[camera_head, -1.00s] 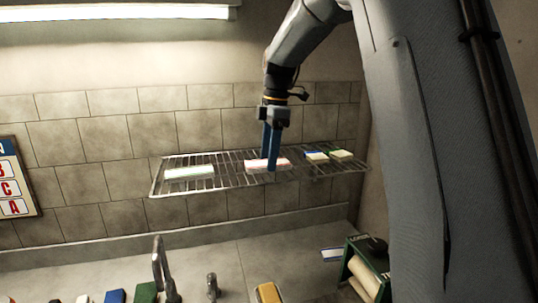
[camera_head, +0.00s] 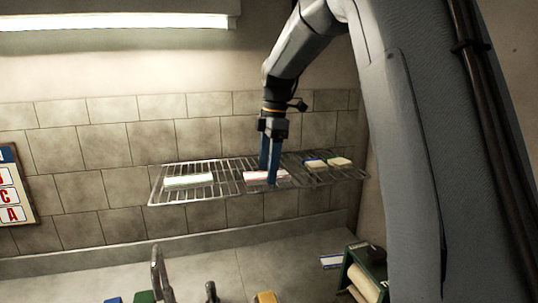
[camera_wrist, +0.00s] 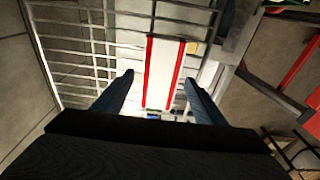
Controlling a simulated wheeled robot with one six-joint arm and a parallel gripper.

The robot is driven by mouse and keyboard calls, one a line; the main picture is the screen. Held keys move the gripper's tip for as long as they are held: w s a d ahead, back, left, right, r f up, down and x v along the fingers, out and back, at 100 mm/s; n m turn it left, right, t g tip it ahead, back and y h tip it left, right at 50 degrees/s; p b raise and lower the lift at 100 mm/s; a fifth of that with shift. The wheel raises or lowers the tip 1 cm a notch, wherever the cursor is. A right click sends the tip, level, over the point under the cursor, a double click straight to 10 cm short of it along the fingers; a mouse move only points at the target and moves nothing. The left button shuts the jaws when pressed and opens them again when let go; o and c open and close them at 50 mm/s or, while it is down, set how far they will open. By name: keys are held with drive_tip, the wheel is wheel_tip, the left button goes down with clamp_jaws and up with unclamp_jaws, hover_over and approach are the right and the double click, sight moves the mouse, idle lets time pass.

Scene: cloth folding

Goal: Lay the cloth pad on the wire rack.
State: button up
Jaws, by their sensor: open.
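A flat white cloth pad with red edges (camera_head: 257,176) lies on the middle of the wire rack (camera_head: 222,188), which is fixed to the tiled wall. In the wrist view the pad (camera_wrist: 162,75) lies across the rack's bars (camera_wrist: 85,45), its red stripes running lengthwise. My gripper (camera_head: 270,180) points down over the pad, with its blue fingers at the pad's right part in the head view. In the wrist view my gripper (camera_wrist: 158,85) is open, one finger on each side of the pad, with visible gaps. I cannot tell the fingers' exact height over the rack.
A white pad with green edging (camera_head: 188,180) lies at the rack's left. Two small pads (camera_head: 340,163) lie at its right. Below are a counter (camera_head: 210,262), a tap (camera_head: 158,270) and a green holder with rolls (camera_head: 366,272).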

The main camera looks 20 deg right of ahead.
wheel_tip(320, 180, up, 12)
drive_tip(key=d+b, duration=0.1)
drive_tip(key=b, duration=0.3)
drive_tip(key=shift+d+b, duration=0.2)
drive_tip(key=shift+b, duration=0.15)
